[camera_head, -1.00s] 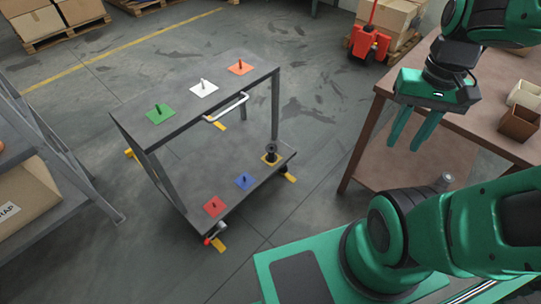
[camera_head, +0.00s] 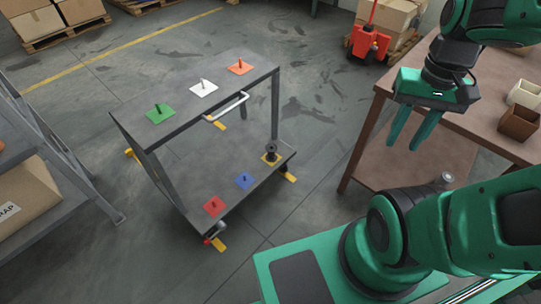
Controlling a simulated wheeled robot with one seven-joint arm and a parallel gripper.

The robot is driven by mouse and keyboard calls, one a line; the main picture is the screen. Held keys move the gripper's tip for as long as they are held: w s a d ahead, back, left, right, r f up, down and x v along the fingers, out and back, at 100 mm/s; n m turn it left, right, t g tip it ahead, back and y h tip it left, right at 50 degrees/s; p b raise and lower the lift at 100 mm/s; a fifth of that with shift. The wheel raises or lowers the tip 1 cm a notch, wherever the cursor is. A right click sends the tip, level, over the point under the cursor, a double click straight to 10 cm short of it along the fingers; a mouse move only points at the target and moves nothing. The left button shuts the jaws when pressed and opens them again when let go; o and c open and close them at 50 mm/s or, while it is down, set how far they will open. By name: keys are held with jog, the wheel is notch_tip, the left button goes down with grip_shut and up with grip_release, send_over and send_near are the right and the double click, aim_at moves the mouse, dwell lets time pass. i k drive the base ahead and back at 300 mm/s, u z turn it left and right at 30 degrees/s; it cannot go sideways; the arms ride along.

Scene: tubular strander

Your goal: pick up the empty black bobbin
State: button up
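A small black bobbin (camera_head: 271,150) stands upright on the yellow square at the right end of the cart's lower shelf. It looks bare, though it is small in the picture. My gripper (camera_head: 402,142) hangs at the upper right, in front of the brown table, fingers pointing down. Its two green fingers are apart with nothing between them. It is well to the right of the bobbin and not touching it.
The grey cart (camera_head: 190,124) has green, white and orange squares with pegs on top, red and blue ones below. A white handle (camera_head: 228,108) sits on its side. A brown table (camera_head: 465,122) stands right, a shelf rack (camera_head: 75,165) left. Floor between cart and table is clear.

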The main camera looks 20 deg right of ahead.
aim_at(271, 153)
jog(key=u, duration=2.05)
jog(key=k, duration=1.15)
jog(key=z, duration=1.7)
jog(key=i, duration=1)
jog(key=u, duration=0.05)
